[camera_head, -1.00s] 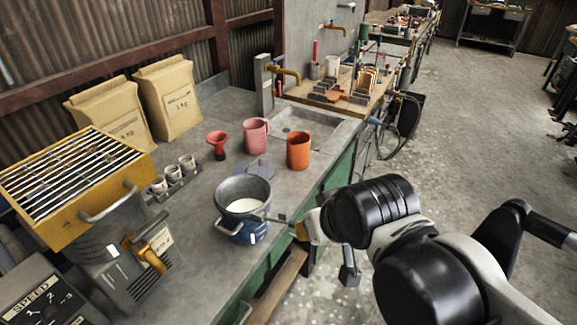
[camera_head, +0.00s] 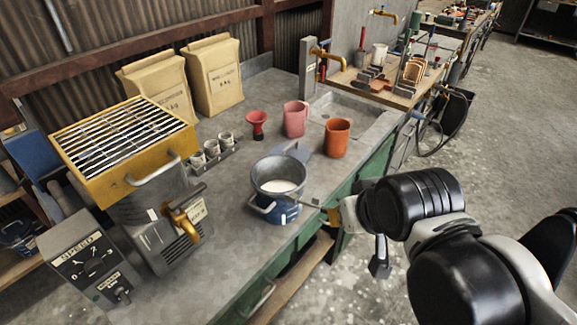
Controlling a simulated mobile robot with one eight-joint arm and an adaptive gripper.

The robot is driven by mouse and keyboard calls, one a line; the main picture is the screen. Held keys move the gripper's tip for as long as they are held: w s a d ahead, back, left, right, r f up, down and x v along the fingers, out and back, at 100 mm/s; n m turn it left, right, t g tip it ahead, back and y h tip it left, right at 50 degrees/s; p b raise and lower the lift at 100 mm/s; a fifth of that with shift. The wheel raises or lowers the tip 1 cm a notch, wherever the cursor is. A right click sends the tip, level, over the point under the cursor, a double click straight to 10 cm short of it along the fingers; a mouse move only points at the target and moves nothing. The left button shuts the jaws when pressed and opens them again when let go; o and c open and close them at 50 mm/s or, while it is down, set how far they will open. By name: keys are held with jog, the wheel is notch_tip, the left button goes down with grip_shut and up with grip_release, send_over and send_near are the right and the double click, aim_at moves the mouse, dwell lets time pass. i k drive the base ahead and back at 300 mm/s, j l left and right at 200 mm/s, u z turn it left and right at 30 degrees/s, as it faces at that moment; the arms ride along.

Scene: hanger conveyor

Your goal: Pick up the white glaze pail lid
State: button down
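A grey metal pail (camera_head: 262,184) with white glaze (camera_head: 280,187) inside stands in a blue base (camera_head: 275,211) on the grey counter. A flat blue-grey piece (camera_head: 297,150), seemingly the pail's lid, lies just behind the pail and is partly hidden by its rim. My gripper (camera_head: 345,237) is to the right of the pail at the counter's front edge. Its fingers are spread wide, one pointing left toward the pail's side and one hanging down in front of the counter. Nothing shows between them. Whether the left finger touches the pail is unclear.
An orange mug (camera_head: 338,138), a pink mug (camera_head: 296,119) and a red funnel-like cup (camera_head: 257,125) stand behind the pail. A rack of small cups (camera_head: 212,150) and a yellow-topped grille machine (camera_head: 124,150) are to the left. Counter in front of the pail is clear.

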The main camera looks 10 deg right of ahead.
aim_at(295, 149)
jog(key=i+l+z, duration=0.1)
jog(key=i+l, duration=0.15)
jog(key=i, duration=0.2)
jog(key=i+l+z, duration=0.15)
jog(key=i, duration=0.3)
jog(key=i+l+z, duration=0.1)
jog(key=i+l, duration=0.15)
jog(key=i, duration=0.2)
